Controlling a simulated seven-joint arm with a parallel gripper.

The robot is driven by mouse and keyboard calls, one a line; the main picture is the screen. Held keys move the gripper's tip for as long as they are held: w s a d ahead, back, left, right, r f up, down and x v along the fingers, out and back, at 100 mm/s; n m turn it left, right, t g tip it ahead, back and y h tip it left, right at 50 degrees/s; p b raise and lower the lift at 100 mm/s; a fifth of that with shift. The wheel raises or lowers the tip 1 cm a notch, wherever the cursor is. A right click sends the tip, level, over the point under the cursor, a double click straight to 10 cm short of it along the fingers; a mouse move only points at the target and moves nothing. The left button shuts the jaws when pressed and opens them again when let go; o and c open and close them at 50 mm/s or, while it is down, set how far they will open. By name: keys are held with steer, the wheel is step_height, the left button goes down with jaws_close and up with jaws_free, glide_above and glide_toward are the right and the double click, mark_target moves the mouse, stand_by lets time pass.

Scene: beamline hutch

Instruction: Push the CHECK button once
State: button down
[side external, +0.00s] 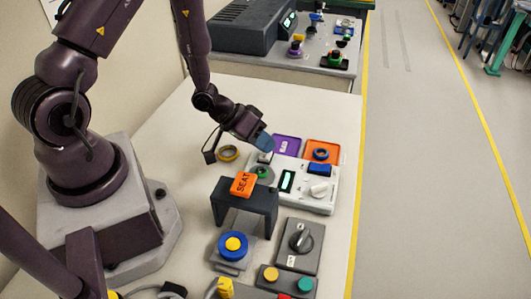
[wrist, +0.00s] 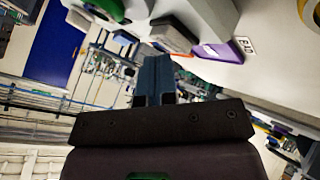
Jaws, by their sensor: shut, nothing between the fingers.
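No label reading CHECK is legible in either view, so I cannot tell which button it is. In the side view, a white instrument box (side external: 325,204) has a blue block-shaped button (side external: 320,168), a lit display (side external: 287,181), a white knob (side external: 318,190) and a round green-and-dark part (side external: 263,173). My gripper (side external: 265,142) is shut and empty, its blue fingers above the box's far left corner, left of the purple tray. Whether they touch anything is unclear. In the wrist view the shut fingers (wrist: 153,80) point towards the box edge.
A purple tray (side external: 286,146) labelled BAD and an orange tray (side external: 335,157) with a blue ring lie behind the box. A black bridge (side external: 243,205) bears an orange SEAT block (side external: 243,184). Nearer stand a blue-yellow button (side external: 233,244), a rotary switch (side external: 301,238) and yellow and green buttons (side external: 305,284).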

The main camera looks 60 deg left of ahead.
steer(key=shift+f, duration=0.25)
steer(key=shift+r, duration=0.1)
stand_by(0.5)
steer(key=shift+r, duration=0.75)
steer(key=shift+r, duration=0.1)
steer(key=shift+r, duration=2.35)
